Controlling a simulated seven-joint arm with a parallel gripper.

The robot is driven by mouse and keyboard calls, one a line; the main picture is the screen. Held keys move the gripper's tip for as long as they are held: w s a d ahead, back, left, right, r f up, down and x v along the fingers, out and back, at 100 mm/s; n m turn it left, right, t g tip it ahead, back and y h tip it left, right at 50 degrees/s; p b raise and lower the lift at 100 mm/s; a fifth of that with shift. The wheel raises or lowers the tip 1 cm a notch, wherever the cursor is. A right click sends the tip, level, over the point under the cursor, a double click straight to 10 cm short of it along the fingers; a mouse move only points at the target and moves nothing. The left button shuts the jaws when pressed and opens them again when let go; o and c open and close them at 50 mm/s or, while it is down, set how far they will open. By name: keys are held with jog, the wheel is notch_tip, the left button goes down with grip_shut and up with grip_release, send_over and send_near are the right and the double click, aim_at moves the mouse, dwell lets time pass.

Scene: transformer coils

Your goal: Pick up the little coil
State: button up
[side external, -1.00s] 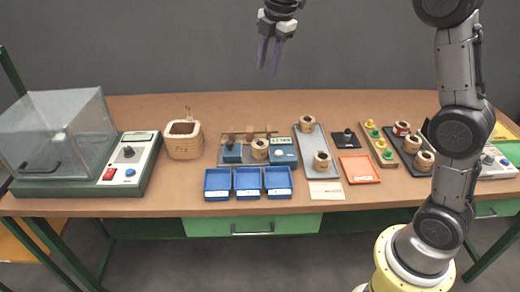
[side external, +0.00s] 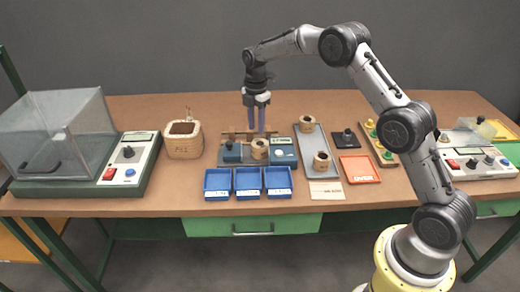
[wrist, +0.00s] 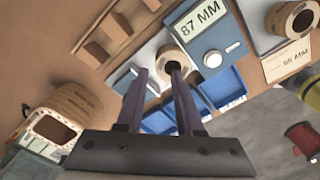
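A small tan coil (side external: 260,148) with a dark round hole sits on the grey and blue gauge (side external: 285,153) in the middle of the table. In the wrist view this coil (wrist: 176,62) lies just beyond my right fingertip, which hides part of it. My gripper (side external: 256,131) hangs above the gauge, pointing down, slightly left of the coil. Its two purple fingers are apart and empty, as the wrist view (wrist: 158,70) shows. Two other tan coils, a far one (side external: 307,123) and a near one (side external: 322,160), stand on a grey tray (side external: 313,142) to the right.
A large square coil (side external: 184,140) stands left of the gauge. A wooden rack (side external: 235,135) lies behind it. Several blue bins (side external: 249,191) line the front. An orange tray (side external: 359,169) and instruments (side external: 480,163) are at right; a clear-covered machine (side external: 62,135) is at left.

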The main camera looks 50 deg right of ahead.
aim_at(255, 141)
jog(key=shift+a+f, duration=0.15)
jog(key=shift+f, duration=1.55)
jog(key=shift+a+f, duration=0.15)
jog(key=shift+f, duration=1.5)
jog(key=shift+c, duration=0.3)
grip_shut()
